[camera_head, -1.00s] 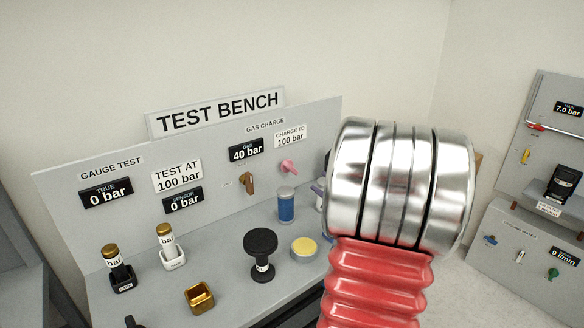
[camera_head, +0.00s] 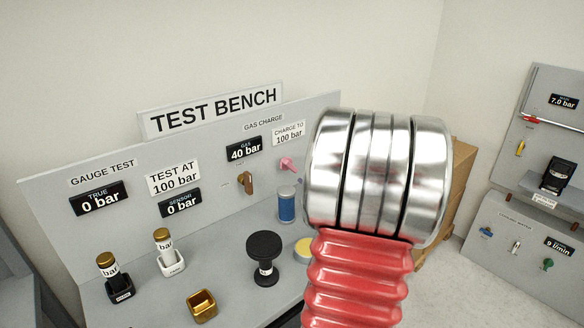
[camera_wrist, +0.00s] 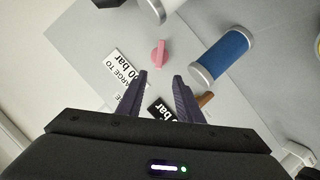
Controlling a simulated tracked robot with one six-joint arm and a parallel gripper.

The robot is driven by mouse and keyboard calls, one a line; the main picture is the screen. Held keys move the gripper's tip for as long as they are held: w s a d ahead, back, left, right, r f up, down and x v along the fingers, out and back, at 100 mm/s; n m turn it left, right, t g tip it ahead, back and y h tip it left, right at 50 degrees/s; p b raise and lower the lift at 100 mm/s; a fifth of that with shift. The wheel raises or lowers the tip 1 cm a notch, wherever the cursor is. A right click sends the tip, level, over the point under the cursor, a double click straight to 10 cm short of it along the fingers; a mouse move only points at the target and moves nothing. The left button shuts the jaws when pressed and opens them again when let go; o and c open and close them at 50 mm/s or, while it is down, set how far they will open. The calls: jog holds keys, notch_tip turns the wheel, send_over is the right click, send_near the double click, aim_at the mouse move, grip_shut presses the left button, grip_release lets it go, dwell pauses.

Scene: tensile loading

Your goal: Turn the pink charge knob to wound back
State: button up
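The pink charge knob (camera_head: 288,165) is on the upright panel of the test bench, below the "CHARGE TO 100 bar" sign (camera_head: 289,133) and right of the "GAS 40 bar" display (camera_head: 244,149). In the wrist view the pink knob (camera_wrist: 158,54) is ahead of the fingertips, with a gap between. My gripper (camera_wrist: 161,76) is open, its two dark fingers apart with nothing between them. In the head view my arm stands right of the knob, and the gripper itself is hidden.
A blue cylinder with metal ends (camera_head: 287,204) is close to the knob; it also shows in the wrist view (camera_wrist: 222,56). A brown lever (camera_head: 246,183) is left of the knob. A black knob-topped stand (camera_head: 264,257) and a gold square cup (camera_head: 201,304) are on the bench.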

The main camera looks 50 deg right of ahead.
aim_at(290, 166)
jog(key=shift+d, duration=0.1)
jog(key=x, duration=1.3)
jog(key=shift+w+d+f, duration=0.1)
jog(key=shift+w+d, duration=0.1)
jog(key=shift+w, duration=0.1)
jog(key=shift+c, duration=0.6)
grip_shut()
